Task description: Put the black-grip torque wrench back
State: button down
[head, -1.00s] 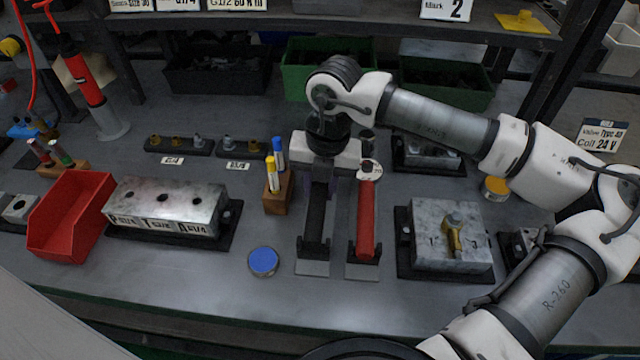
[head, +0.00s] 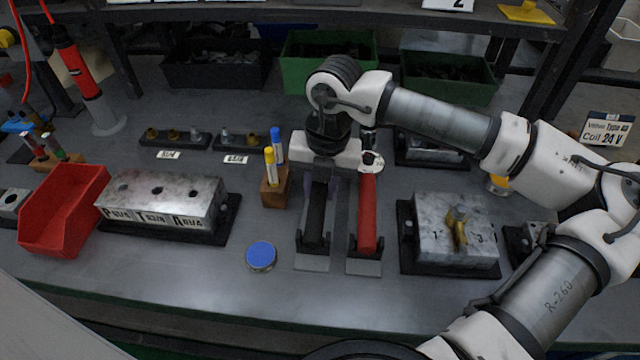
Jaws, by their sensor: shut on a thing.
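The black-grip torque wrench (head: 316,213) lies lengthwise in the left one of two cradles on the bench, its grip toward the front. My gripper (head: 318,178) points down over the wrench's far part and is shut on it; the fingers are mostly hidden behind the white gripper body. The left cradle (head: 312,262) shows its grey front plate below the grip. A red-grip torque wrench (head: 367,215) lies in the right cradle (head: 364,267), close beside, with a round white tag at its far end.
A wooden block with markers (head: 275,188) stands just left of the wrenches. A valve block with a brass fitting (head: 450,235) stands to the right. A blue-lidded tin (head: 261,256), a long manifold block (head: 160,205) and a red bin (head: 62,212) are further left. The front strip is clear.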

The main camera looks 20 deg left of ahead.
jog(key=c, duration=1.1)
grip_release()
jog(key=shift+o, duration=0.2)
notch_tip(320, 180, up, 14)
jog(key=d, duration=0.1)
jog(key=shift+w+b, duration=0.35)
jog(key=shift+d+f, duration=0.1)
